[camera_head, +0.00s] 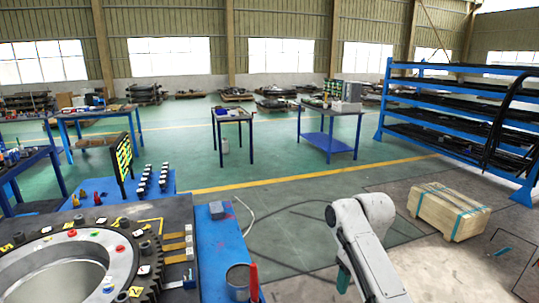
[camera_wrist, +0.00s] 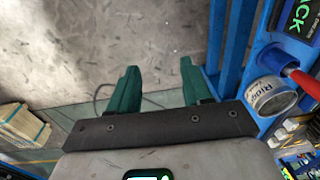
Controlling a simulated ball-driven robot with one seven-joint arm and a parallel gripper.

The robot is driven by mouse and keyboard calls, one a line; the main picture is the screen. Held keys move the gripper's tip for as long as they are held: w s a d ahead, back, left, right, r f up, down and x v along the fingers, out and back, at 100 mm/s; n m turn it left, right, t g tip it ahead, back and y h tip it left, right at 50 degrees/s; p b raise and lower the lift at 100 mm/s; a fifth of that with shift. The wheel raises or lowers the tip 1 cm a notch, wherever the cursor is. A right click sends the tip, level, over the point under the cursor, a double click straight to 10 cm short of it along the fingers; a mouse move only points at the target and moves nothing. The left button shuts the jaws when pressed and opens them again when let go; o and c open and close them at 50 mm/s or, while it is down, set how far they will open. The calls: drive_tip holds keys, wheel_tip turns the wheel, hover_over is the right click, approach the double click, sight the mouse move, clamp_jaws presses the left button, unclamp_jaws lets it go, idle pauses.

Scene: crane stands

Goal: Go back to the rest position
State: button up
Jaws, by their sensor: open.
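My gripper (camera_wrist: 160,88) shows in the wrist view with its two green fingers apart and nothing between them. It hangs over the bare grey floor, beside the blue table (camera_wrist: 232,50) edge. In the head view my white arm stands at the lower right, to the right of the blue table (camera_head: 218,255), and a green finger tip (camera_head: 343,280) shows by it. The rest of the gripper is hidden there.
A large toothed ring (camera_head: 40,250) sits on the table. A tin can (camera_head: 238,280) and a red-handled tool (camera_head: 254,283) are at its right edge. A wooden crate (camera_head: 448,210) lies on the floor right of my arm. A blue rack (camera_head: 460,115) stands behind. Floor between is mostly open.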

drive_tip(key=s+f+m+b, duration=0.2)
drive_tip(key=s+f+b, duration=0.2)
drive_tip(key=s+f, duration=1.7)
drive_tip(key=s+d+f+m+b, duration=0.1)
drive_tip(key=s+d, duration=0.2)
drive_tip(key=s, duration=0.8)
drive_tip(key=s+d+f+m+h+b, duration=0.1)
drive_tip(key=s+d, duration=0.3)
drive_tip(key=s, duration=0.8)
drive_tip(key=shift+s+t+b, duration=0.25)
drive_tip(key=shift+t+b, duration=0.15)
drive_tip(key=shift+b, duration=0.4)
